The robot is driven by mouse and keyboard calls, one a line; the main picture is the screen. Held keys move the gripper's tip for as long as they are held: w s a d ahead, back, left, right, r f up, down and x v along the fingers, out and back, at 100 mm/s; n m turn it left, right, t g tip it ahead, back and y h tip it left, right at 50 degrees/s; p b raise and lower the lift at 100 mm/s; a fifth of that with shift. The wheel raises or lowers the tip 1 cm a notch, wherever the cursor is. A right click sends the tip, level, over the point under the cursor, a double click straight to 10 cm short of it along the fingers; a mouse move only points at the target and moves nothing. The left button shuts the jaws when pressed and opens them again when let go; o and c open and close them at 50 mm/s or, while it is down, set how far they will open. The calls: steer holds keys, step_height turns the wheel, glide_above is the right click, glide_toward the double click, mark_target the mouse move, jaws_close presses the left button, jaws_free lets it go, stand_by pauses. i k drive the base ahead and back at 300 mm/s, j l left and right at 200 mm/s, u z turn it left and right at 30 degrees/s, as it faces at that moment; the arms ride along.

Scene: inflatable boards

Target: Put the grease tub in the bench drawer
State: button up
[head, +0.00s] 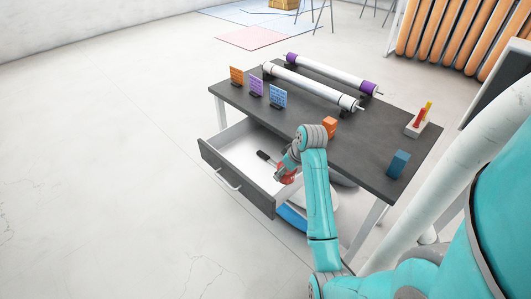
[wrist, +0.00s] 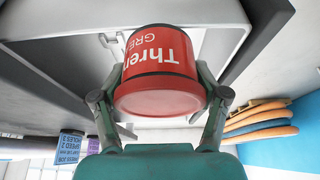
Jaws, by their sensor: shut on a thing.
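The grease tub (wrist: 160,70) is red with a dark rim and white lettering that reads partly "GRE". My gripper (wrist: 160,98) is shut on it, one finger on each side, in the wrist view. In the head view the red tub (head: 287,173) shows partly behind my arm, at the right part of the open drawer. The bench drawer (head: 236,180) is pulled out from the dark-topped bench (head: 345,150), with a white inside and a grey front. I cannot tell whether the tub touches the drawer floor.
A black-handled tool (head: 264,156) lies in the drawer. On the bench stand two white rollers (head: 313,86), several coloured cards (head: 256,86), an orange block (head: 330,127), a blue block (head: 398,164) and a small holder (head: 417,130). The floor left of the drawer is clear.

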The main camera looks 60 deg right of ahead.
mark_target(235, 156)
steer(key=i+l, duration=0.2)
steer(key=i, duration=0.3)
steer(key=i+l, duration=0.15)
steer(key=i, duration=0.35)
